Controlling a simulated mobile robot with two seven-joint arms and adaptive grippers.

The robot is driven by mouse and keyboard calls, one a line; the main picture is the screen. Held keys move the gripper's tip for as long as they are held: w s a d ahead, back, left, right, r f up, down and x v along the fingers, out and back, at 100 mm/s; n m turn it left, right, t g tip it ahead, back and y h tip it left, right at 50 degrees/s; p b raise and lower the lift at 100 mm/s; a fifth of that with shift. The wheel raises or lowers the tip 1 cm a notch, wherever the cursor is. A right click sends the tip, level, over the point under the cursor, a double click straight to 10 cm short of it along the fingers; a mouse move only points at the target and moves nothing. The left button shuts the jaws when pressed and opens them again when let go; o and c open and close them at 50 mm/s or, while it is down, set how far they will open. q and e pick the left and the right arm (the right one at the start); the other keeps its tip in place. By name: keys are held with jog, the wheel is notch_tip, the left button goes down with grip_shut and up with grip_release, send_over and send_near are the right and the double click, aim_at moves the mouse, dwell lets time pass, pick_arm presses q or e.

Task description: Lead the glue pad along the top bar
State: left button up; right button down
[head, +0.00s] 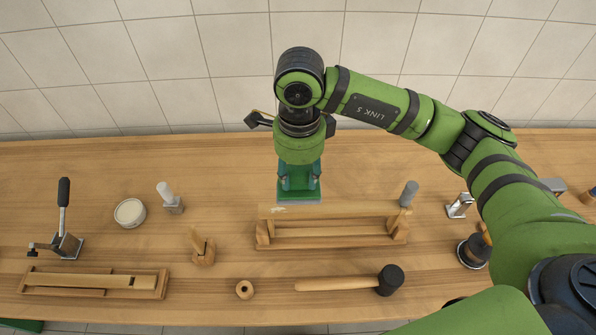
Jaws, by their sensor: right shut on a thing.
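The top bar (340,209) is a pale wooden bar lying across a wooden stand (330,241) in the middle of the bench. A small whitish mark shows near its left end. My right gripper (300,182) points down over the left part of the bar, shut on the glue pad (299,197), a green block with a greyish lower edge. The pad is at or just above the back edge of the bar; I cannot tell whether it touches. My left gripper is not in view.
A grey-headed clamp (409,192) stands at the bar's right end, and another (166,193) stands farther left. A round white tub (130,212) and a lever clamp (66,243) are at left. A mallet (388,280) and wooden ring (244,289) lie in front of the stand.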

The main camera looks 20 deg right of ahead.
aim_at(295, 190)
jog(key=shift+w+a+f+b, duration=0.1)
jog(key=shift+f+b, duration=0.1)
jog(key=shift+b, duration=0.15)
notch_tip(295, 190, down, 4)
jog(key=b, duration=0.4)
jog(key=shift+b, duration=0.4)
jog(key=shift+w+a+f+b, duration=0.1)
jog(key=shift+a+f+b, duration=0.05)
jog(key=shift+a+b, duration=0.2)
jog(key=w+a+b, duration=0.2)
jog(key=a, duration=0.6)
jog(key=shift+w+a+r, duration=0.25)
jog(key=shift+r, duration=0.05)
jog(key=shift+d+f, duration=0.1)
jog(key=shift+f, duration=0.1)
